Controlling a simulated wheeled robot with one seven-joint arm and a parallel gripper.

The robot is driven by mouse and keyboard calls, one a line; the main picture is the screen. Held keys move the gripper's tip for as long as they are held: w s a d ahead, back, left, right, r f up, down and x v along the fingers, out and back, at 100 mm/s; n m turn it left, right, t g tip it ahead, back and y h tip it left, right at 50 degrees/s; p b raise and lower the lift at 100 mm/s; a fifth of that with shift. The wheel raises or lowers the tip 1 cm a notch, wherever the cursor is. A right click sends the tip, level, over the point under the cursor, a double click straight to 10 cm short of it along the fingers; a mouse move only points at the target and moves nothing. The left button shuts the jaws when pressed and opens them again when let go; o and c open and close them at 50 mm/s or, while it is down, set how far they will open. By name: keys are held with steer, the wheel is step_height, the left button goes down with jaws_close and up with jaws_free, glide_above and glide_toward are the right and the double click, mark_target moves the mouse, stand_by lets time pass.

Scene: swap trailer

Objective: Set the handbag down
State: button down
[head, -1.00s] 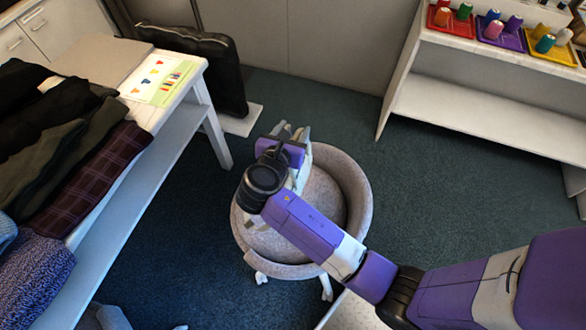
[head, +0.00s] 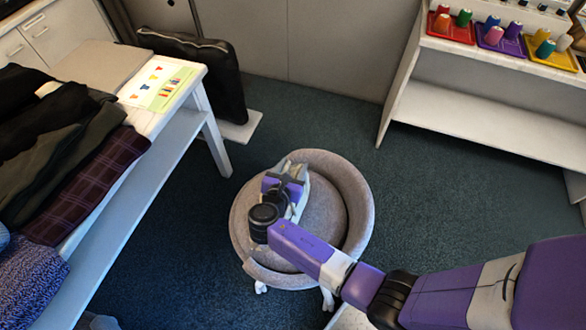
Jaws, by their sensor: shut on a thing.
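The handbag (head: 303,196) looks like a light grey and pale blue item, mostly hidden behind my wrist. It is at or just above the seat of a round grey upholstered chair (head: 327,235); I cannot tell whether it touches the seat. My gripper (head: 290,184) is over the left middle of the seat and is shut on the handbag. Its fingertips are largely hidden by the purple hand. The chair's curved back (head: 358,190) rises on the right side.
A white table (head: 185,115) with folded clothes (head: 60,140) and a printed card (head: 160,85) stands at the left. A black garment bag (head: 205,70) leans behind it. A white shelf (head: 480,110) with thread spools on trays is at the upper right. Dark carpet lies around the chair.

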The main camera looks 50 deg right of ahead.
steer(key=shift+f, duration=0.35)
steer(key=c, duration=0.6)
jaws_free()
